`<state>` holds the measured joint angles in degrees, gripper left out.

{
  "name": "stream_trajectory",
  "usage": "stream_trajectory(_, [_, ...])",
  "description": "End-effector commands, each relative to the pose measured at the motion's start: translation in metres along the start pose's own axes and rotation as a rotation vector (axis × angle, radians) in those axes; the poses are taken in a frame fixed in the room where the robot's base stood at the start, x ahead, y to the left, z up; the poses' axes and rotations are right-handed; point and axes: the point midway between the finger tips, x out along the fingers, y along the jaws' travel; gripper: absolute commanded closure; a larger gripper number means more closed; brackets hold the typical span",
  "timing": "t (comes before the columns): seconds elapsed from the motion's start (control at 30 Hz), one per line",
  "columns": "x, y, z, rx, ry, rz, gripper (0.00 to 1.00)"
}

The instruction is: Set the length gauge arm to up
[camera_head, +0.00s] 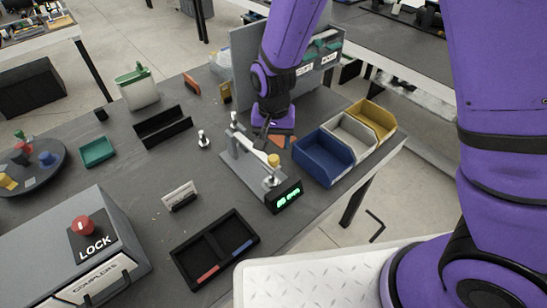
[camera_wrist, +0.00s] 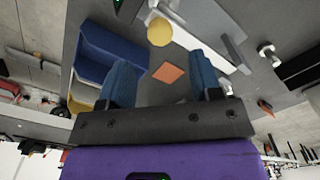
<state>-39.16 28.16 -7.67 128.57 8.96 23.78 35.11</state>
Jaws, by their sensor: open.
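The length gauge (camera_head: 236,164) stands on the dark table, with a grey base and a lit green display (camera_head: 287,197) at its near end. Its pale arm (camera_head: 250,144) lies lengthwise over the base, with a yellow knob (camera_head: 273,160) at the near end. In the wrist view the yellow knob (camera_wrist: 160,32) and pale arm (camera_wrist: 205,36) are ahead of my fingers. My gripper (camera_head: 264,138) is just behind and right of the gauge arm. In the wrist view my gripper (camera_wrist: 163,80) has its blue fingers wide apart, with nothing held between them.
Blue (camera_head: 323,157), grey (camera_head: 352,137) and yellow (camera_head: 372,119) bins stand right of the gauge. An orange tile (camera_wrist: 168,72) lies below my fingers. A black tray (camera_head: 215,250) and a small white card stand (camera_head: 180,196) are nearer. A grey rack (camera_head: 243,62) stands behind.

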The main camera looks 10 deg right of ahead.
Motion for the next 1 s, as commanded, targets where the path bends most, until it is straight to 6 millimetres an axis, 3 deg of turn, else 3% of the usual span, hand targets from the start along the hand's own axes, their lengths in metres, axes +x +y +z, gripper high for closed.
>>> stream_trajectory(0.2, [0.039,0.001,0.000,0.002,-0.003,0.002,0.42])
stream_trajectory(0.4, [0.064,0.000,0.000,0.000,-0.001,0.001,0.42])
stream_trajectory(0.9, [0.076,0.000,0.000,0.000,0.001,-0.001,0.42])
stream_trajectory(1.0, [0.075,0.000,0.000,0.000,0.001,-0.001,0.65])
